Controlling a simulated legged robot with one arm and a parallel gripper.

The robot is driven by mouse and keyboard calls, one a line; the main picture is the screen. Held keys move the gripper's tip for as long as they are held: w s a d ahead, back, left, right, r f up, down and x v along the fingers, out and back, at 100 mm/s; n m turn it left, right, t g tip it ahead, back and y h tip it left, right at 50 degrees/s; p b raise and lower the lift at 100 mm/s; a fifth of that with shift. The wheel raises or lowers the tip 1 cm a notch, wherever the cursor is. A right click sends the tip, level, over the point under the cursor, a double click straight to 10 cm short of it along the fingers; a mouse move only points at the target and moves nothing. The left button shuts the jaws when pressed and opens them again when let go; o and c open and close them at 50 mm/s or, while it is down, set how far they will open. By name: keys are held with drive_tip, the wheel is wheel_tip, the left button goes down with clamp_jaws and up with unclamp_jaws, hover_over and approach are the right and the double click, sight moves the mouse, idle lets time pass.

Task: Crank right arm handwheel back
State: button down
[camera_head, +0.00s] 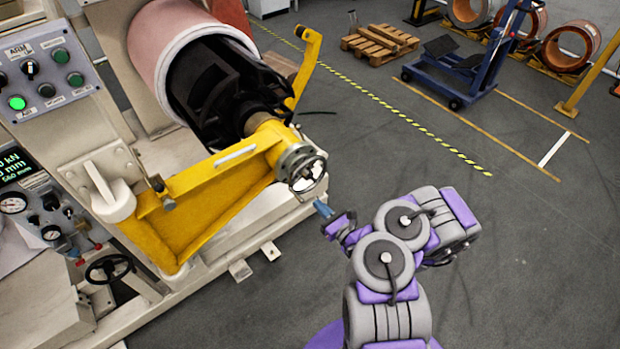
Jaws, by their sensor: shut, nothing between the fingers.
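The right arm handwheel (309,174) is a small metal wheel on the end of the yellow arm (208,201). The yellow arm reaches from the machine's front to the end of the black shaft (222,93), which sits inside a copper-pink roll. My gripper (322,209) is just below and to the right of the handwheel, its bluish tip pointing up and left toward it. The gripper is shut and empty. It looks apart from the wheel, though the depth gap is hard to judge.
A second handwheel (107,269) sits low on the machine front. A control panel (41,67) with a lit green button is at upper left. A blue lift cart (470,70), wooden pallet (380,43) and copper coils (571,47) stand far back.

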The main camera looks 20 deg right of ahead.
drive_tip(key=b+x, duration=0.2)
drive_tip(key=x, duration=0.1)
drive_tip(key=b+x, duration=0.6)
drive_tip(key=shift+a+f, duration=0.2)
drive_tip(key=shift+a, duration=0.1)
wheel_tip(320, 180, down, 12)
drive_tip(key=w+d+b, duration=0.1)
drive_tip(key=d+b, duration=0.2)
drive_tip(key=b, duration=0.8)
drive_tip(key=w+d+r, duration=0.2)
drive_tip(key=d, duration=0.4)
drive_tip(key=w+d+r, duration=0.2)
drive_tip(key=d+r, duration=0.1)
drive_tip(key=d, duration=0.2)
wheel_tip(320, 180, up, 11)
drive_tip(key=p, duration=0.7)
hover_over(299, 197)
drive_tip(key=w+d, duration=0.2)
drive_tip(key=d, duration=0.3)
drive_tip(key=a+f, duration=0.1)
drive_tip(key=f, duration=0.1)
drive_tip(key=s+a+f+p, duration=0.1)
drive_tip(key=a+f, duration=0.1)
drive_tip(key=s+a+f, duration=0.1)
drive_tip(key=f, duration=0.1)
drive_tip(key=shift+a+p, duration=0.3)
drive_tip(key=shift+a, duration=0.1)
drive_tip(key=shift+f+b, duration=0.45)
drive_tip(key=shift+f, duration=0.6)
